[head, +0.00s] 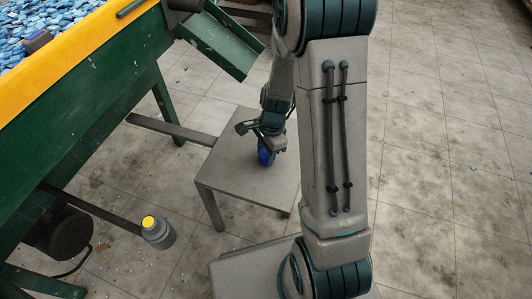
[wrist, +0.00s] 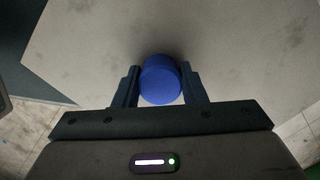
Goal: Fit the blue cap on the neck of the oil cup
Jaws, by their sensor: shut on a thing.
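The blue cap (wrist: 160,80) is round and plain, and sits between the two fingers of my gripper (wrist: 160,88) in the wrist view. The fingers are shut on its sides. In the head view the cap (head: 266,157) shows under my gripper (head: 265,147), over the small grey table; I cannot tell whether it touches the top. A grey cup with a yellow top (head: 150,223), which looks like the oil cup, is at the lower left, beside the end of a bar from the green machine. It is well apart from my gripper. No blue cap is on it.
The small grey table (head: 225,180) is otherwise bare. The green machine (head: 70,130) with a yellow edge and blue pieces on top fills the left. A green chute (head: 220,45) hangs behind the table. A dark round motor (head: 58,235) is left of the cup. Open floor lies right.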

